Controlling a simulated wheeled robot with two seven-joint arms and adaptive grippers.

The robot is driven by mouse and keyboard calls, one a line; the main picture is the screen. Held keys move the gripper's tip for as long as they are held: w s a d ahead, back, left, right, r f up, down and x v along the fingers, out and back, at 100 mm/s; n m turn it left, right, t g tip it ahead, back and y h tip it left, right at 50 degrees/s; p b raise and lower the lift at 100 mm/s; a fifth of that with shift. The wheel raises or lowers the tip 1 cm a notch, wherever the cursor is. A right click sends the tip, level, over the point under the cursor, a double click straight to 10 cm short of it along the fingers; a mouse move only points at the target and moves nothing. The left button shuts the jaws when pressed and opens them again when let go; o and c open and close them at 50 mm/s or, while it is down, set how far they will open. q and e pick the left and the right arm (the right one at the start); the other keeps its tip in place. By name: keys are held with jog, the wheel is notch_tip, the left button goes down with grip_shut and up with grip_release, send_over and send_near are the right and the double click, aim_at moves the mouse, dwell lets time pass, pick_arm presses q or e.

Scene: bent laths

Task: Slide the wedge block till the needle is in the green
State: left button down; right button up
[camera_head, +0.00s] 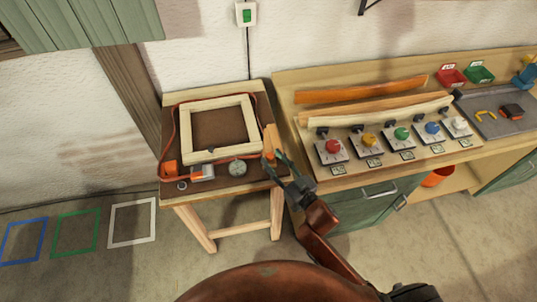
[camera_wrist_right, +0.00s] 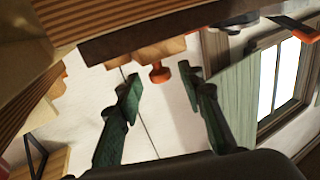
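A pale wooden frame (camera_head: 185,132) lies on the small brown-topped table, with a red strap around it. A round gauge (camera_head: 237,168) sits at the table's front; its needle and any green zone are too small to read. An orange-brown block (camera_head: 269,139), which may be the wedge block, stands at the frame's right side. My right gripper (camera_head: 277,161) is at the table's right front edge, close to this block. In the right wrist view its two green fingers (camera_wrist_right: 161,88) are apart, with an orange knob (camera_wrist_right: 159,74) beyond the gap. My left gripper is not in view.
An orange and grey fitting (camera_head: 201,172) lies at the table's left front. To the right, a workbench holds several coloured knobs (camera_head: 401,134) and curved laths (camera_head: 361,90). Marked squares (camera_head: 132,222) lie on the open floor at left.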

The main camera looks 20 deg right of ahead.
aim_at(265, 146)
jog(key=shift+x, duration=0.95)
jog(key=shift+w, duration=0.2)
jog(key=shift+w+a, duration=0.1)
jog(key=c, duration=0.8)
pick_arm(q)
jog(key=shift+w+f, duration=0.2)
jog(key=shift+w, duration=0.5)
pick_arm(e)
grip_shut()
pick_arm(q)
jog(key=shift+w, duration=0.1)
